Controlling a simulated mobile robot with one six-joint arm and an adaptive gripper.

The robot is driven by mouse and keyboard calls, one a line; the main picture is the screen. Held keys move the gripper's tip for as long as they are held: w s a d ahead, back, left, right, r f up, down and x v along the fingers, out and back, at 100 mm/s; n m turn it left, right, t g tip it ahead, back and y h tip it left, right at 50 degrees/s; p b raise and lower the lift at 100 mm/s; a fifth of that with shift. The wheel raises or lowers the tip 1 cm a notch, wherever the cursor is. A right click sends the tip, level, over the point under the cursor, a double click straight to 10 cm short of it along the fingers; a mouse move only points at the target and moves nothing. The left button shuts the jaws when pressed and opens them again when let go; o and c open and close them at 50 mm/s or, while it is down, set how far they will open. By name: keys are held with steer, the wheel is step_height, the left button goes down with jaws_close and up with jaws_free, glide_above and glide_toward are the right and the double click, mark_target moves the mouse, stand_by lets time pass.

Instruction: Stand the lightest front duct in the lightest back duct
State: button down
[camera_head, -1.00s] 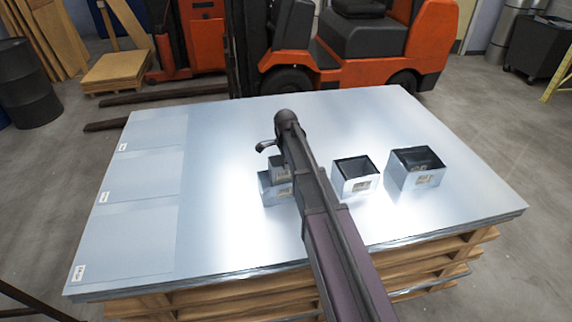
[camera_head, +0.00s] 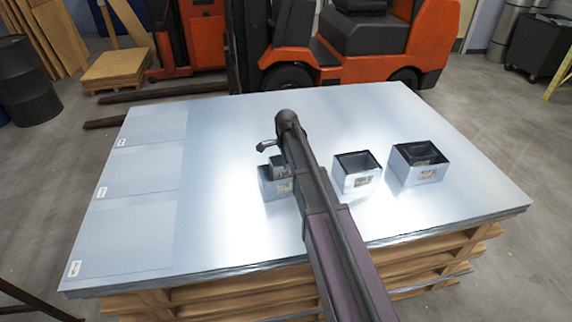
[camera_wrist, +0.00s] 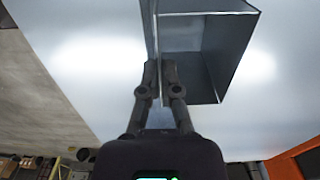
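In the head view a small grey duct (camera_head: 279,170) with a pale label shows at the left of my arm. It overlaps the top of a larger duct (camera_head: 273,187), and my arm hides part of both. I cannot tell whether the small one rests inside the larger one or is held over it. My gripper (camera_wrist: 161,72) is close together on a thin wall of an open square duct (camera_wrist: 205,55), one finger on each side. The gripper's fingertips are hidden in the head view.
A middle duct (camera_head: 350,185) and a right duct (camera_head: 407,178), both open-topped, stand right of my arm. The right one shows dark shapes inside. The metal sheet (camera_head: 230,130) is clear at the back. An orange forklift (camera_head: 350,50) stands behind.

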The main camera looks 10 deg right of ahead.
steer(key=c, duration=0.7)
jaws_free()
steer(key=shift+r, duration=0.1)
step_height(320, 180, up, 7)
steer(key=p, duration=0.7)
steer(key=shift+s, duration=0.15)
steer(key=shift+s+a+n, duration=0.1)
steer(key=shift+s+n, duration=2.75)
steer(key=shift+s, duration=1.4)
steer(key=shift+s+n, duration=2.8)
steer(key=shift+s, duration=1.5)
steer(key=shift+s+a+n, duration=0.1)
steer(key=shift+s+n, duration=2.75)
steer(key=shift+s, duration=1.4)
